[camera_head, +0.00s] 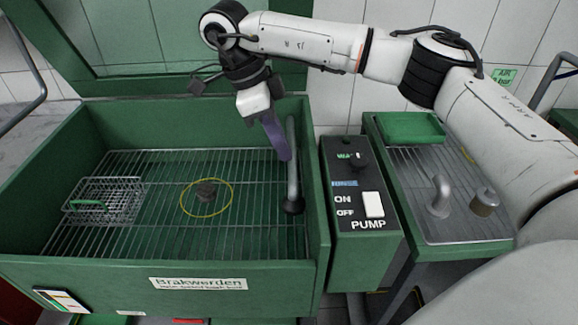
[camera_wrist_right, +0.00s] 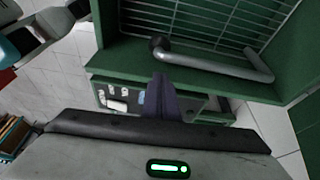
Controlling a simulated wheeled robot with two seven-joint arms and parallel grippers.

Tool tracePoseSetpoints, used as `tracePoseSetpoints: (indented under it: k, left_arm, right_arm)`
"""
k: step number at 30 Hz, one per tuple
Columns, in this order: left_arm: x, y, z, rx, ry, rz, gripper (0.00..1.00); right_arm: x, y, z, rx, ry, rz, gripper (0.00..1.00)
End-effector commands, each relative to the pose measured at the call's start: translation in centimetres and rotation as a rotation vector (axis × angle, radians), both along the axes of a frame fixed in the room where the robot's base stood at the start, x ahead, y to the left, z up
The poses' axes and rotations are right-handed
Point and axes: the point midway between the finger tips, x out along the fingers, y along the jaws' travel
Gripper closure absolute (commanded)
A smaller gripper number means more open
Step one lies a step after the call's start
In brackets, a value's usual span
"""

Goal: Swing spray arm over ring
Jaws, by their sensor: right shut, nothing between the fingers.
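The spray arm (camera_head: 294,172) is a grey bent pipe along the right side of the green wash basin, with a black nozzle end pointing to the front. It also shows in the right wrist view (camera_wrist_right: 215,64). In the right wrist view the fingertips (camera_wrist_right: 160,78) are apart from the pipe. My left gripper is not in view.
A wire basket (camera_head: 104,199) stands on the grate at the left. The green basin's front wall (camera_head: 100,275) and right wall bound the space. A pump switch box (camera_head: 362,235) stands right of the basin, beside a metal tray (camera_head: 465,222) with metal parts. The grate around the ring is clear.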

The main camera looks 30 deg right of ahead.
Motion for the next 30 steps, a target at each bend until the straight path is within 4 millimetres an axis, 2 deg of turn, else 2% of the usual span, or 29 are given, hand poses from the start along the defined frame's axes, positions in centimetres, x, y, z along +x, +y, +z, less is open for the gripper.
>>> tracePoseSetpoints:
  k: [2,4,11,19,24,30]
  left_arm:
    - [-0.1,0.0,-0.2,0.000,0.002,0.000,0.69]
    - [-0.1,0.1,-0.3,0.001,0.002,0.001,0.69]
    - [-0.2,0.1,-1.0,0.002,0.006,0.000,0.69]
    - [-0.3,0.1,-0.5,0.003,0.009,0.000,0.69]
    - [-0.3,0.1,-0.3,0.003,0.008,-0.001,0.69]
    - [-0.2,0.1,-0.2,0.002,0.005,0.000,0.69]
  right_arm:
    - [0.0,-0.8,0.3,-0.024,-0.003,-0.006,1.00]
    - [-0.1,-1.1,-0.4,-0.028,-0.001,-0.007,1.00]
    - [-0.9,-2.2,-4.2,-0.023,0.002,-0.007,1.00]
    - [-1.5,-3.4,-7.8,-0.023,-0.001,-0.007,1.00]
    - [-1.7,-3.6,-8.7,-0.022,-0.003,-0.006,1.00]
    - [-1.7,-3.7,-8.8,-0.022,-0.003,-0.006,1.00]
